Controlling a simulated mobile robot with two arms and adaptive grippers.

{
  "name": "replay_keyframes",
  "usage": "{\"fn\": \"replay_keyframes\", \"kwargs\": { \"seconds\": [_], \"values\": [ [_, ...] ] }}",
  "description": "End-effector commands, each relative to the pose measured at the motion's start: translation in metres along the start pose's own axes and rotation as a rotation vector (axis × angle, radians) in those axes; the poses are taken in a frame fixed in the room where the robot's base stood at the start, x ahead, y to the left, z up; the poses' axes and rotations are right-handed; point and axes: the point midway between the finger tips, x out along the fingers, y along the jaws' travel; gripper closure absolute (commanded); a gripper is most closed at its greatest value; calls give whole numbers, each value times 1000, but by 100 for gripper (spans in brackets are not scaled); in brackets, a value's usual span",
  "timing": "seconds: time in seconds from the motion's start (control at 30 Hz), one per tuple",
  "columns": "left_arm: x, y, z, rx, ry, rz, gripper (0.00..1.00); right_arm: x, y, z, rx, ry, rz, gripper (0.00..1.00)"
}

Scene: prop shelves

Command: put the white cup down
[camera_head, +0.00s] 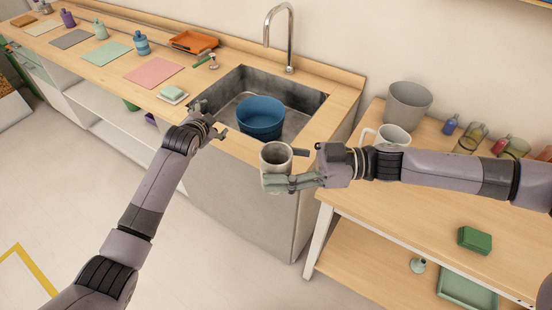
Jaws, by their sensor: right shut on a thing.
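A white cup (274,158) is upright in my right gripper (284,168), its open top facing up. The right fingers are shut on its side, and the lower part of the cup is partly hidden by them. In the picture the cup overlaps the front edge of the sink counter; it appears held in the air there. My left gripper (212,119) is open and empty near the front left corner of the sink. A second white mug (394,134) stands on the right table, partly hidden behind my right arm.
The left counter holds mats, bottles and an orange tray (194,41). The right table (400,205) has a grey bin (408,104), several bottles and a green block (474,240); its front is mostly bare.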

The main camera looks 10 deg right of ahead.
Motion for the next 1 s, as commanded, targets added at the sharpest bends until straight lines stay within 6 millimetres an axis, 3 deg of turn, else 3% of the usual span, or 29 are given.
{"fn": "replay_keyframes", "kwargs": {
  "seconds": [0.03,0.1,0.3,0.43,0.6,0.8,0.9,1.0],
  "values": [
    [-7,-15,-31,30,39,-11,25,0,0,-1,-1,1,0,83],
    [-18,-29,-69,71,86,-17,25,0,0,-1,-1,1,0,83],
    [-63,-48,-178,206,224,-4,25,0,0,-1,-1,1,0,83],
    [-103,-45,-245,317,314,21,25,0,0,-1,-1,1,0,83],
    [-167,-20,-320,510,422,71,25,0,0,-1,-1,1,0,83],
    [-257,36,-375,841,517,141,25,0,0,-1,-1,1,-1,83],
    [-303,74,-379,1068,532,183,25,0,0,-1,-1,1,0,83],
    [-341,108,-362,1320,509,224,25,0,0,-1,-1,1,-1,83]
  ]
}}
